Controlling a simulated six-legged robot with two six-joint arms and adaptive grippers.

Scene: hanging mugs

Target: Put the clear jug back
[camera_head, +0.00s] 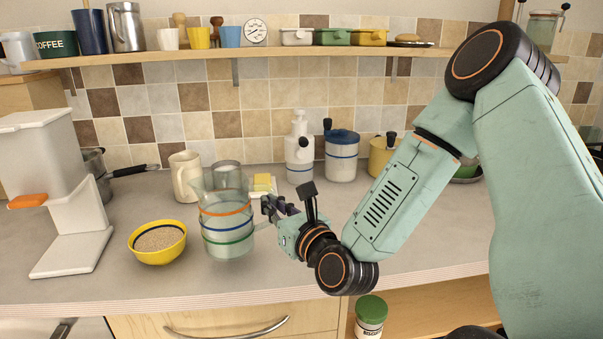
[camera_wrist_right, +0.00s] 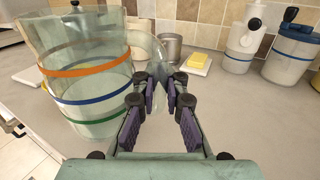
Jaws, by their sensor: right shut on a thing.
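The clear jug (camera_head: 228,225) has orange, blue and green bands. It is upright at the counter, right of a yellow bowl; I cannot tell whether its base touches the counter. My right gripper (camera_head: 270,207) is at the jug's right side, by its handle. In the right wrist view the jug (camera_wrist_right: 88,85) fills the left side, and the fingers of the right gripper (camera_wrist_right: 163,97) are shut on its clear handle. My left gripper is not in view.
A yellow bowl of grains (camera_head: 158,242) stands close left of the jug. A cream mug (camera_head: 186,176), a metal cup (camera_head: 228,172) and a butter dish (camera_head: 263,185) stand behind. A white dispenser (camera_head: 70,190) is at left. The shelf (camera_head: 270,51) above is crowded.

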